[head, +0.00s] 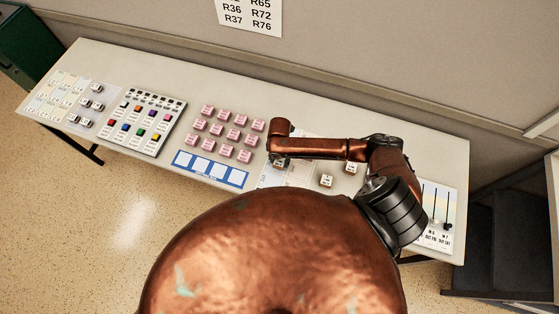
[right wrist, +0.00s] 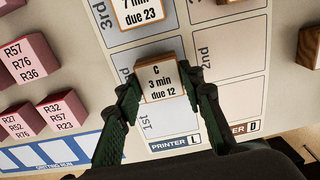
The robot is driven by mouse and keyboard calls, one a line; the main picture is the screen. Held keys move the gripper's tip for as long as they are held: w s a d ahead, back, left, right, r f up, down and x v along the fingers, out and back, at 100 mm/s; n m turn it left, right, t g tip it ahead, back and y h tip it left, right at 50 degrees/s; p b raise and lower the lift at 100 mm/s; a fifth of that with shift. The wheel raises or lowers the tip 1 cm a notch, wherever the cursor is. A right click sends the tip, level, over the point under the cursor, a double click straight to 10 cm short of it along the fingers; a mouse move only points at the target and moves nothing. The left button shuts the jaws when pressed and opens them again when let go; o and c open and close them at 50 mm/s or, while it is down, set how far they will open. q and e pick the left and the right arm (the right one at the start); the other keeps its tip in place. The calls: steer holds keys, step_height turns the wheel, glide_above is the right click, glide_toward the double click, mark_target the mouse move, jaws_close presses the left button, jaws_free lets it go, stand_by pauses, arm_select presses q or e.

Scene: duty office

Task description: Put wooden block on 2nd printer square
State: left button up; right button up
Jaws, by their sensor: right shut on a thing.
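My right gripper (right wrist: 163,90) is shut on a wooden block (right wrist: 158,76) with a white label reading "C 3 min due 12". In the right wrist view the block is over the left column of the printer sheet (right wrist: 230,95), above the "1st" square (right wrist: 165,120) marked PRINTER L. It hides most of the square beyond. I cannot tell if it touches the sheet. Another block (right wrist: 138,12), "7 min due 23", lies farther up this column, by "3rd". The PRINTER D column, with a "2nd" square, is to the right. In the head view my right gripper (head: 279,160) is over the table.
Pink blocks (head: 228,133) stand in rows left of the gripper, behind a blue-framed strip (head: 210,169). Two pale blocks (head: 327,181) sit to its right. A panel of coloured buttons (head: 145,122) is farther left. A slider panel (head: 436,222) is at the table's right end.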

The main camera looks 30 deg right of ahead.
mark_target(280, 161)
steer(key=shift+f, duration=0.25)
steer(key=shift+f, duration=0.15)
steer(key=o, duration=1.2)
steer(key=shift+c, duration=0.2)
step_height(280, 161, up, 12)
